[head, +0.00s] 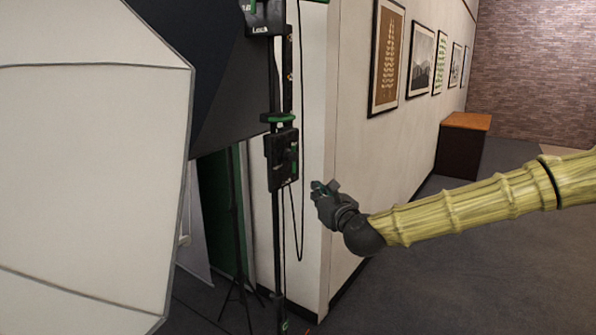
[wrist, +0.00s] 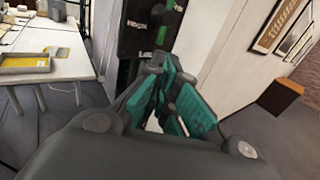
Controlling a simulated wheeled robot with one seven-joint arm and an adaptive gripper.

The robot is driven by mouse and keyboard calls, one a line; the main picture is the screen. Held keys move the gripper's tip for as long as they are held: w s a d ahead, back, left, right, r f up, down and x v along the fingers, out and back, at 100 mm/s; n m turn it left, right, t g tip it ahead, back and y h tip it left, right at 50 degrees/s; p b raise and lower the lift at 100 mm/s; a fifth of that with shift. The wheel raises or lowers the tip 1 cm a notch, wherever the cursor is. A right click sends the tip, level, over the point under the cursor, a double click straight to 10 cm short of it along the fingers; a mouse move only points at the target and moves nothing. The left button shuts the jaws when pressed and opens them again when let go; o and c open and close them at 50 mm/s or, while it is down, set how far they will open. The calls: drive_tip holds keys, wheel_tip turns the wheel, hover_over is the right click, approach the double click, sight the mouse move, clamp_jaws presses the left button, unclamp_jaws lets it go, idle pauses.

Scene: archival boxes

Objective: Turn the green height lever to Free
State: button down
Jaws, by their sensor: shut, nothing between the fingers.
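A black light stand (head: 276,230) rises behind the big white softbox in the head view. A flat green lever or collar (head: 278,118) sits on its pole; I cannot tell for certain that this is the height lever. More green shows at the top, by a black block (head: 262,18) marked "Lock". No "Free" mark is readable. A black control box (head: 282,160) hangs below the collar; it seems to be the labelled black panel (wrist: 150,30) in the wrist view. My gripper (head: 318,188) is shut and empty, right of and slightly below the box, apparently apart from it.
The white softbox (head: 90,170) fills the left side. A white wall corner (head: 318,250) stands close behind the stand, and a cable hangs there. Framed pictures line the wall, with a wooden-topped cabinet (head: 463,140) beyond. The grey floor at right is open. A white table (wrist: 60,45) shows at left.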

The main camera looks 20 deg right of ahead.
drive_tip(key=shift+w, duration=0.1)
drive_tip(key=p, duration=0.6)
approach(295, 173)
drive_tip(key=w, duration=0.5)
drive_tip(key=shift+a+r, duration=0.15)
drive_tip(key=shift+a, duration=0.05)
drive_tip(key=shift+w+p, duration=0.4)
drive_tip(key=shift+w, duration=0.6)
drive_tip(key=shift+a, duration=0.2)
drive_tip(key=shift+d, duration=0.1)
drive_tip(key=shift+d+f+b, duration=0.15)
drive_tip(key=shift+f+b, duration=0.2)
drive_tip(key=shift+b, duration=0.4)
